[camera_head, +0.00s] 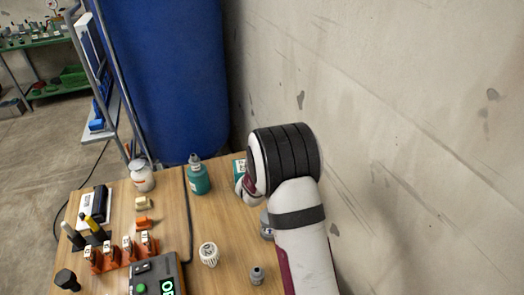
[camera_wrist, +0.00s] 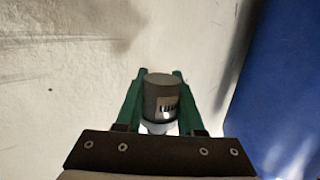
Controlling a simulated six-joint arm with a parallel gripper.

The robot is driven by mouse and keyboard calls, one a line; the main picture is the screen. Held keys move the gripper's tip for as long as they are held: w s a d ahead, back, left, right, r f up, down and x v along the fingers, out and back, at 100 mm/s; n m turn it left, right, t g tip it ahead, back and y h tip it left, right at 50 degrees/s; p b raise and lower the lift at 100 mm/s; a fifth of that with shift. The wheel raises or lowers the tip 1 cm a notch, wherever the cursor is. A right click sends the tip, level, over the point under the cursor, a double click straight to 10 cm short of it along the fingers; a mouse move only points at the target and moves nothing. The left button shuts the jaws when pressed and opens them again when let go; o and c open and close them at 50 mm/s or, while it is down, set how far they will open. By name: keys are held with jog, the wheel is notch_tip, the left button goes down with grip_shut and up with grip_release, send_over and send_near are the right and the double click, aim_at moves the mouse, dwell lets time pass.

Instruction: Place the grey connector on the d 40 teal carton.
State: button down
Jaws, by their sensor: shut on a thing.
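In the wrist view my gripper (camera_wrist: 159,78) has its green fingers shut on the grey connector (camera_wrist: 160,98), a short grey cylinder with a dark-marked label and a pale lower end. It is held off the table, with the wall behind it. In the head view my arm hides the gripper and the held connector. A teal carton (camera_head: 239,167) with a white label shows in part at the back of the table, just left of my wrist. My arm covers the rest of it, and its marking is too small to read.
A teal bottle (camera_head: 198,178) stands left of the carton. A white ribbed part (camera_head: 209,253) and a small grey fitting (camera_head: 256,274) stand nearer the front. Another grey piece (camera_head: 266,226) is partly behind my arm. The wall (camera_head: 420,130) is close on the right; a blue drum (camera_head: 175,80) stands behind.

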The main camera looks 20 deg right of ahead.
jog(key=w+a+f+n+t+y, duration=0.1)
jog(key=w+a+f, duration=0.1)
jog(key=w+a, duration=0.1)
jog(key=w+a+f+n+t+y, duration=0.1)
jog(key=w+a+f+y, duration=0.1)
jog(key=w+a, duration=0.1)
jog(key=w+a+f+n+y, duration=0.1)
jog(key=w+a+f, duration=0.2)
jog(key=shift+w+a+n+t+y, duration=0.3)
jog(key=shift+w+n+t, duration=0.1)
notch_tip(320, 180, down, 4)
jog(key=shift+w+a+f, duration=0.1)
jog(key=shift+w+a, duration=0.05)
jog(key=c, duration=0.5)
grip_release()
jog(key=shift+f, duration=0.1)
